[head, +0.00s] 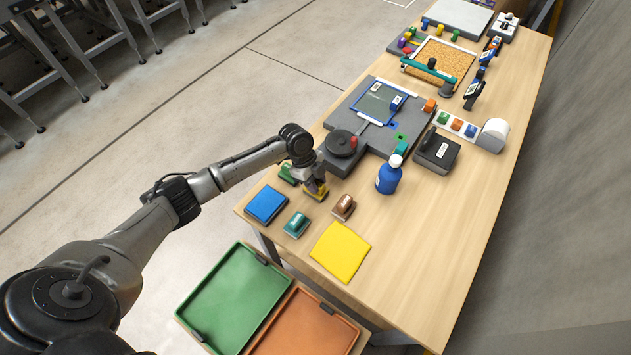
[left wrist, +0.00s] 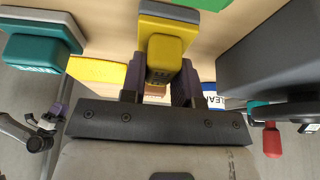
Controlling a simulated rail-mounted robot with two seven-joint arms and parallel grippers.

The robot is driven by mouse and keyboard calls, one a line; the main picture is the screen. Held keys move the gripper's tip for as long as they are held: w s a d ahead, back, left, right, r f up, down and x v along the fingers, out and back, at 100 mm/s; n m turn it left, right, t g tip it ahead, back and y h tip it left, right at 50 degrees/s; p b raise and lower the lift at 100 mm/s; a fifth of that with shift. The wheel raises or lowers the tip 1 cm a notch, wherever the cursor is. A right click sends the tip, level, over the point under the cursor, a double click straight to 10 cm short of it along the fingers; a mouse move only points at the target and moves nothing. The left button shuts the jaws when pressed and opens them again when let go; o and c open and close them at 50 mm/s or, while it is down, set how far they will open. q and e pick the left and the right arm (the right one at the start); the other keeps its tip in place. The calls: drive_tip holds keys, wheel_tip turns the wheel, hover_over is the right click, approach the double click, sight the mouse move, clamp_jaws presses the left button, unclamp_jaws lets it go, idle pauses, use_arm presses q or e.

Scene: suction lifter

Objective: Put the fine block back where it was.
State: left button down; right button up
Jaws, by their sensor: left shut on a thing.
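My left gripper (head: 316,183) is shut on a yellow-topped block (head: 314,192) with a grey base, near the table's left edge. In the left wrist view the yellow block (left wrist: 167,48) sits between the fingers (left wrist: 158,92); lettering on it is too small to read, so I cannot confirm it is the fine block. Whether its base touches the table is unclear. A green block (head: 287,174) is just left of the gripper. A brown block (head: 344,206) and a teal block (head: 296,224) stand nearer the front. My right gripper is not in view.
A blue pad (head: 266,204) and a yellow cloth (head: 340,251) lie nearby. The grey machine (head: 340,165) with a round dark disc stands close behind the gripper. A blue bottle (head: 389,176) stands right. Green (head: 235,299) and orange (head: 304,327) trays sit below the table.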

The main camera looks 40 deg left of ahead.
use_arm(q)
drive_tip(key=shift+f, duration=0.2)
drive_tip(key=c, duration=0.9)
unclamp_jaws()
drive_tip(key=shift+o, duration=0.2)
drive_tip(key=shift+r, duration=0.1)
drive_tip(key=v, duration=1.2)
drive_tip(key=shift+r+p, duration=0.2)
drive_tip(key=shift+p, duration=0.1)
